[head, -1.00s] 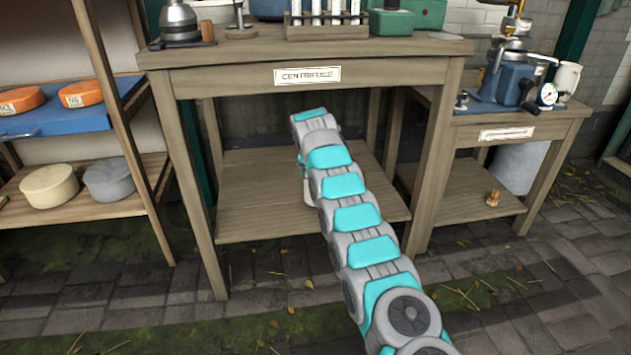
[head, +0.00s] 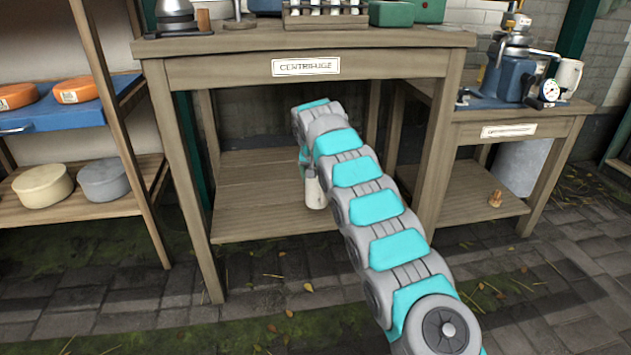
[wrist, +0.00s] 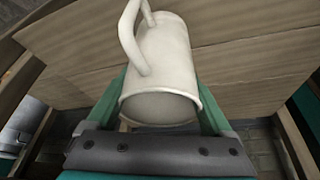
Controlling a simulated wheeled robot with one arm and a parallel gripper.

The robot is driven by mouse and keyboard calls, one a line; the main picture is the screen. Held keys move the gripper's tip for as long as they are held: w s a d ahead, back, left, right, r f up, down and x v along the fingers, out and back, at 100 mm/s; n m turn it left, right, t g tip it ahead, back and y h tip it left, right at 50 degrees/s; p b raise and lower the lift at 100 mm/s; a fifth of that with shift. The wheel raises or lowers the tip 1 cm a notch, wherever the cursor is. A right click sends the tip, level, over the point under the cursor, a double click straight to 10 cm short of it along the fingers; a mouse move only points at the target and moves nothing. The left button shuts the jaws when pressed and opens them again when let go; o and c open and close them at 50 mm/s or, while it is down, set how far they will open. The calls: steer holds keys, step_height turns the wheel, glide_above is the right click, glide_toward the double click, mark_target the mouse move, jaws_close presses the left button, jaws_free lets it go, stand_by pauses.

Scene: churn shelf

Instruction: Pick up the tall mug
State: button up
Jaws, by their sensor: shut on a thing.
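The tall mug (wrist: 168,55) is off-white with a loop handle on its left side in the wrist view. My gripper (wrist: 162,85) is shut on it, with one teal finger on each side of its body. In the head view the mug (head: 314,190) shows below the end of my arm, in front of the lower shelf of the centrifuge table (head: 260,205). My gripper is mostly hidden there by my arm. I cannot tell how far the mug is from the shelf boards.
The tabletop (head: 390,40) above my arm holds a tube rack (head: 325,18) and green boxes. Table legs stand on both sides of my arm. A side table (head: 530,122) at right holds a blue machine (head: 517,75) and a white mug (head: 568,75). A shelf with discs is at left.

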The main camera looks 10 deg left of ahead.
steer(key=shift+s+d+r, duration=0.15)
steer(key=shift+s+r, duration=0.15)
steer(key=shift+s, duration=0.05)
steer(key=shift+s+d, duration=0.45)
steer(key=shift+s, duration=0.25)
steer(key=s+d, duration=0.4)
steer(key=s, duration=0.5)
steer(key=shift+s+r+p, duration=0.2)
steer(key=shift+r+p, duration=0.15)
steer(key=shift+r, duration=0.1)
steer(key=shift+d, duration=0.15)
